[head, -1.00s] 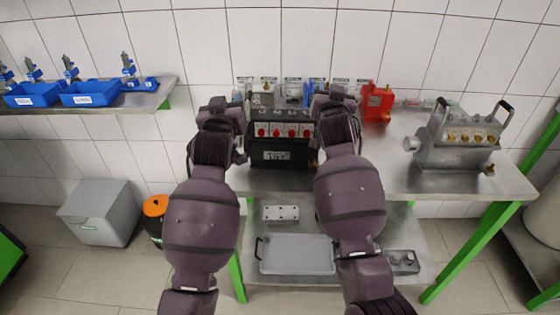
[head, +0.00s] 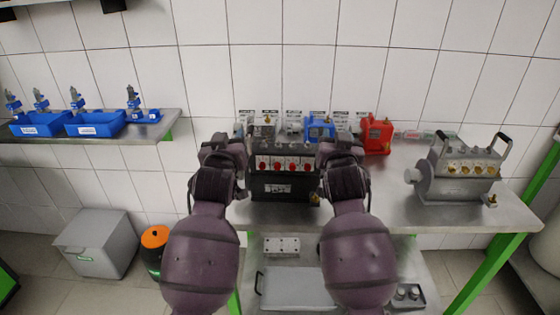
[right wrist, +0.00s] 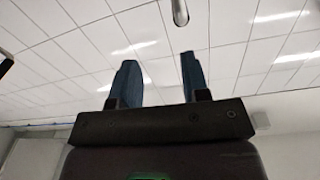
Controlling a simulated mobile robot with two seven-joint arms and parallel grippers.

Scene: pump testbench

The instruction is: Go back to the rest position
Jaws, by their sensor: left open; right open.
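My left gripper (head: 222,148) is raised in front of the bench, at the left side of the black pump unit in the head view. My right gripper (head: 340,150) is raised at the unit's right side. In the right wrist view the right gripper (right wrist: 155,80) has its two blue fingers apart, pointing up at the ceiling, with nothing between them. The left fingers are small and dark in the head view, and I see nothing held in them. Both forearms stand roughly parallel and hide parts of the bench.
The black pump unit (head: 284,185) with red knobs stands between my grippers on the metal bench (head: 400,205). A grey pump unit (head: 458,172) stands right. Blue and red pumps (head: 377,134) stand behind. A shelf with blue bins (head: 95,123) is left; a grey box (head: 96,243) stands below.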

